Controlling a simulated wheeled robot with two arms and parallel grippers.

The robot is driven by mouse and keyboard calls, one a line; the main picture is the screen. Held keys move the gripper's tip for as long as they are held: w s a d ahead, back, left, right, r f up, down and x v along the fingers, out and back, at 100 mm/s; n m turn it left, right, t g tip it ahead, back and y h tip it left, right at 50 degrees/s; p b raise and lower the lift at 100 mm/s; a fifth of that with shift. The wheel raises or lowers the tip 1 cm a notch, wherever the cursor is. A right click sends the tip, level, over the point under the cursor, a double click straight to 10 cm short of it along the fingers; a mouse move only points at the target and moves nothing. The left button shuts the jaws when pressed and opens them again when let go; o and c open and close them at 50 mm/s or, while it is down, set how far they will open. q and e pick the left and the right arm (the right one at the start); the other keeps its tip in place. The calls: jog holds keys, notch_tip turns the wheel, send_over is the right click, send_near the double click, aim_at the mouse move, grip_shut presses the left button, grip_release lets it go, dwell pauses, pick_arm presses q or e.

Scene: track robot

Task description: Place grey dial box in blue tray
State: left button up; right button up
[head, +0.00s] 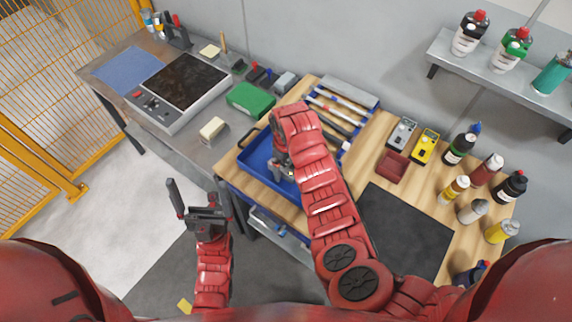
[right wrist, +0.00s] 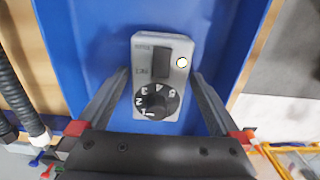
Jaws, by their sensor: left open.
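In the right wrist view the grey dial box (right wrist: 157,78), with a black numbered dial, lies over the floor of the blue tray (right wrist: 90,40). My right gripper (right wrist: 162,72) has one finger on each side of the box, with what look like narrow gaps, so it appears open. Whether the box touches the tray floor is hard to tell. In the head view the blue tray (head: 252,158) is on the wooden bench, partly hidden by my right arm, which also covers most of the box. My left gripper (head: 202,205) is open and empty, left of the bench.
Several bottles crowd the right end. A green box (head: 250,99) is behind the blue tray. A dark mat (head: 405,235) is clear.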

aim_at(286, 164)
jog(key=shift+r, duration=0.1)
notch_tip(286, 164, up, 7)
jog(key=shift+w+f+b, duration=0.1)
jog(key=shift+f+b, duration=0.05)
jog(key=shift+b, duration=0.45)
notch_tip(286, 164, up, 5)
jog(key=p, duration=0.3)
